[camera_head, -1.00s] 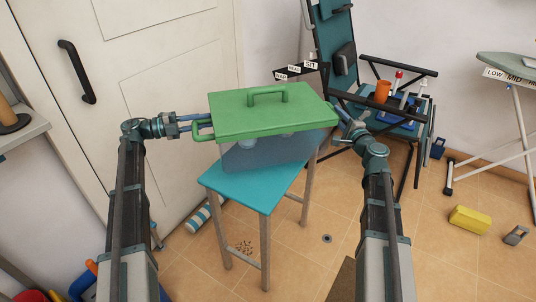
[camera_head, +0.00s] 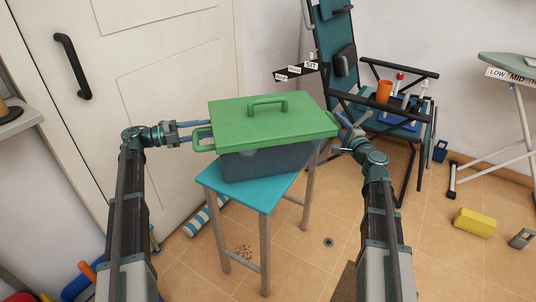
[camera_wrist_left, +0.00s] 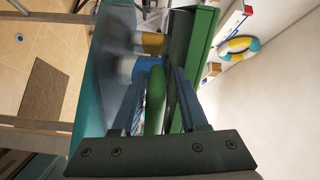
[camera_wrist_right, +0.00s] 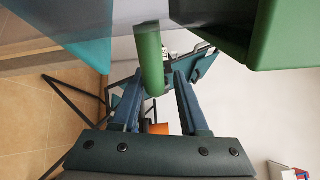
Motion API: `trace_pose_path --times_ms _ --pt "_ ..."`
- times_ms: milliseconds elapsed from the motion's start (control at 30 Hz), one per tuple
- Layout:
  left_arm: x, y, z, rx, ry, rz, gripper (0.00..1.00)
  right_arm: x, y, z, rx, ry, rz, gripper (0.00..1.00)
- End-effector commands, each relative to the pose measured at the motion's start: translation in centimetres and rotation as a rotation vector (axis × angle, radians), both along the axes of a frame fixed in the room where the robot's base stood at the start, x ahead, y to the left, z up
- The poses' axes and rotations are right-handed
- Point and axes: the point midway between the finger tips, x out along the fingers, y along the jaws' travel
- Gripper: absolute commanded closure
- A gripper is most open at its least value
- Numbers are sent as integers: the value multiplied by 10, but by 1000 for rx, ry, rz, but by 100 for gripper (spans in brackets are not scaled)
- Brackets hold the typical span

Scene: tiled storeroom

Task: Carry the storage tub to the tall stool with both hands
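The storage tub (camera_head: 270,162) has a greyish see-through body and a green lid (camera_head: 235,125) with a top handle. It appears to sit on the teal top of the tall stool (camera_head: 258,197), covering its back part. My left gripper (camera_head: 203,131) is at the tub's left green handle. In the left wrist view that handle (camera_wrist_left: 156,95) lies between the parted fingers. My right gripper (camera_head: 343,124) is at the tub's right end. In the right wrist view the right green handle (camera_wrist_right: 150,60) stands between and just beyond the parted fingertips.
A teal reclining chair (camera_head: 338,60) with an orange cup (camera_head: 384,91) stands behind right, near an ironing board (camera_head: 512,64). A yellow block (camera_head: 474,222) lies on the tiled floor. A striped roll (camera_head: 207,217) lies left of the stool. A white door (camera_head: 150,80) is at left.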

Motion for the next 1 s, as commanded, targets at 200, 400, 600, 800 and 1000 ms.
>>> trace_pose_path --times_ms 200,400,600,800,1000 --pt "0 0 1 -1 -1 0 44 0 0 1 -1 0 0 44" --pt "0 4 1 -1 -1 1 44 0 0 1 -1 0 0 44" --pt "-5 36 1 -1 -1 3 44 0 0 1 -1 0 0 44" --pt "-12 76 1 0 -1 3 44 0 0 1 -1 0 0 44" --pt "-18 105 1 0 -1 1 44 0 0 1 -1 0 0 44"
